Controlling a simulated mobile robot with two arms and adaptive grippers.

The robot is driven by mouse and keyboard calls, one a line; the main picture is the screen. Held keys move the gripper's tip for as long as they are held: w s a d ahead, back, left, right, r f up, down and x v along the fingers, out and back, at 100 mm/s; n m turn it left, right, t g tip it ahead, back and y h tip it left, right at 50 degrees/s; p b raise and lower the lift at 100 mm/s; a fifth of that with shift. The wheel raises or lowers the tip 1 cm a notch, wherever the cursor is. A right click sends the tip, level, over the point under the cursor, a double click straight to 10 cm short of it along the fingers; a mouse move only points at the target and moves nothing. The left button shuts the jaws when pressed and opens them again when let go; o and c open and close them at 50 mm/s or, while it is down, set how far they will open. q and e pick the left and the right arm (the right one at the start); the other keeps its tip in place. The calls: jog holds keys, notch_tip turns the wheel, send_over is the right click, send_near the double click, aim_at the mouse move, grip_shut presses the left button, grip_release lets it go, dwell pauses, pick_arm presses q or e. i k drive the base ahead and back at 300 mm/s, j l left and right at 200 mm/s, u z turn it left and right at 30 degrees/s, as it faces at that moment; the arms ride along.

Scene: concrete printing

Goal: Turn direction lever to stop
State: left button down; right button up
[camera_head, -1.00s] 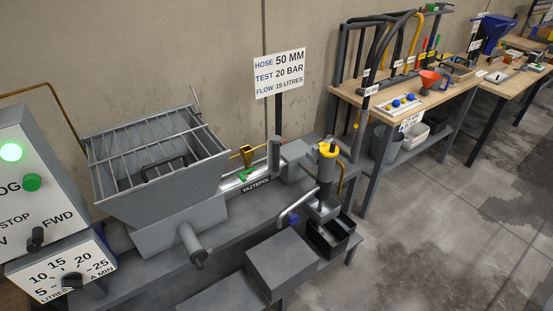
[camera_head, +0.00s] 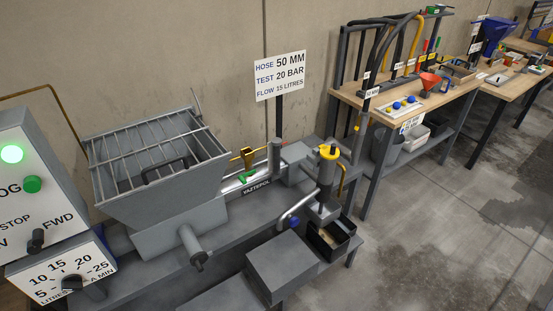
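Neither of my grippers is in view.
A dial (camera_head: 72,283) marked in litres a minute is below the lever. A grey hopper with a bar grate (camera_head: 155,165) stands right beside the box. A pump outlet with a yellow-topped cylinder (camera_head: 328,152) and a black bin (camera_head: 333,240) lie further right. Floor is free at right.

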aim_at(33, 247)
jog(key=u, duration=1.75)
